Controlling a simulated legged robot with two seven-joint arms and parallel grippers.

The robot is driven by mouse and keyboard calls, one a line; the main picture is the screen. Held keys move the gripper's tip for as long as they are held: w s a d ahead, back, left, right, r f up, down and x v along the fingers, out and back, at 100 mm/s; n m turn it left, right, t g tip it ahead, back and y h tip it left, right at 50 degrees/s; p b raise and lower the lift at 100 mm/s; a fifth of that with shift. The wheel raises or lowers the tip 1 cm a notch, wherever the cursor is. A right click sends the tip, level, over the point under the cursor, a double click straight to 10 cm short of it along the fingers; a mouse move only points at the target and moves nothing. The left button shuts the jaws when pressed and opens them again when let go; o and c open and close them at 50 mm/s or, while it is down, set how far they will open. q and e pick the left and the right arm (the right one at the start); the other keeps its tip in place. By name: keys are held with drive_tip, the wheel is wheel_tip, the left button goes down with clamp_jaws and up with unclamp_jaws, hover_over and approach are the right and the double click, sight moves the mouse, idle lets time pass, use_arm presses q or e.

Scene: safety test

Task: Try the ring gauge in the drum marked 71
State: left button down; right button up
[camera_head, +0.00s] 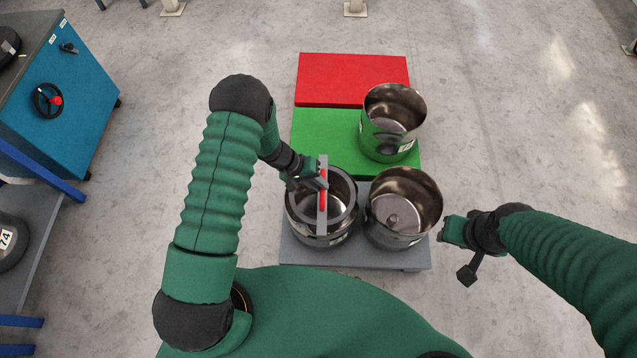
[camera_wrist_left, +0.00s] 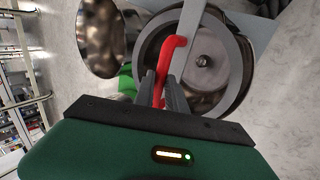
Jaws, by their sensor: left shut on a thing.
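My left gripper (camera_head: 316,182) is shut on the red handle of the ring gauge (camera_head: 322,222), a grey ring with a flat bar across it. The gauge is at the mouth of the front-left steel drum (camera_head: 304,234); I cannot tell whether it sits inside or just over the rim. In the left wrist view the red handle is between the fingers (camera_wrist_left: 169,96) and the gauge's bar (camera_wrist_left: 193,22) crosses the drum opening. The drum's label is too small to read. My right gripper (camera_head: 454,232) is right of the drums, touching nothing; its jaws are unclear.
Another steel drum (camera_head: 424,220) stands close on the right, on the same grey platform (camera_head: 296,256). A third drum (camera_head: 372,140) stands on the green platform (camera_head: 315,135). A red platform (camera_head: 340,82) lies behind. A blue cabinet (camera_head: 75,95) is at left; floor at right is clear.

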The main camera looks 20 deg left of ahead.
use_arm(q)
drive_tip(key=c, duration=1.3)
unclamp_jaws()
drive_tip(key=d+r+p+v, duration=0.1)
drive_tip(key=p+v, duration=0.7)
drive_tip(key=v, duration=0.3)
drive_tip(key=w+d+r+p+v, duration=0.1)
drive_tip(key=d+p+v, duration=0.1)
drive_tip(key=p+v, duration=0.6)
drive_tip(key=v, duration=0.3)
drive_tip(key=shift+a+r, duration=0.15)
drive_tip(key=shift+r, duration=0.15)
